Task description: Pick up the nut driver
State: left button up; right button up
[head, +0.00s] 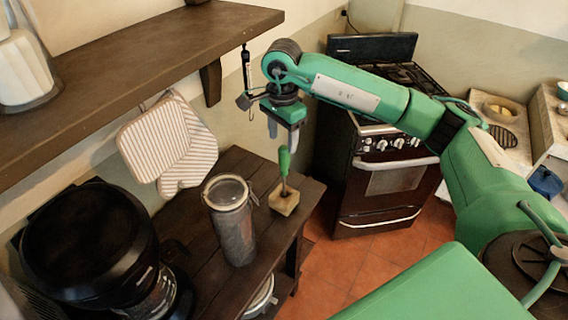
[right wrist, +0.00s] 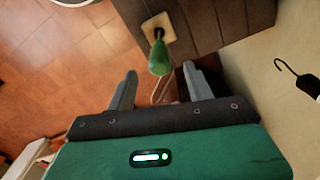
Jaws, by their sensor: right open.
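The nut driver (head: 284,164) has a green handle and a thin metal shaft. It stands upright in a small wooden block (head: 284,200) on the right end of the dark wooden table. In the right wrist view, its handle (right wrist: 160,60) shows just beyond the fingertips, roughly centred between them, with the block (right wrist: 158,27) behind it. My right gripper (head: 283,128) is open and empty, pointing down above the handle with a gap between them. Its two grey fingers (right wrist: 160,78) are spread apart in the right wrist view. My left gripper is not in view.
A grey lidded canister (head: 233,230) stands left of the block on the table (head: 185,215). A black coffee maker (head: 95,245) is further left. A dark shelf (head: 130,65) juts out above. A hook tool (head: 246,70) hangs close beside the right gripper. A stove (head: 385,180) stands behind.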

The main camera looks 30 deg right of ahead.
aim_at(283, 147)
jog(key=shift+w+f, duration=0.15)
jog(key=shift+f, duration=0.5)
jog(key=shift+w+f, duration=0.15)
jog(key=shift+f, duration=0.45)
jog(key=shift+s+f+p, duration=0.25)
jog(key=shift+f+p, duration=0.45)
jog(key=shift+p, duration=0.2)
notch_tip(283, 147, down, 3)
jog(key=shift+s+d+f+p, duration=0.1)
jog(key=shift+d+f+p, duration=0.1)
jog(key=shift+p, duration=0.6)
jog(key=shift+f, duration=0.3)
jog(key=shift+a, duration=0.1)
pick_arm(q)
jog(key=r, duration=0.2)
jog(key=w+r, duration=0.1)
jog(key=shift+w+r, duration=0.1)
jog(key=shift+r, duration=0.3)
pick_arm(e)
grip_shut()
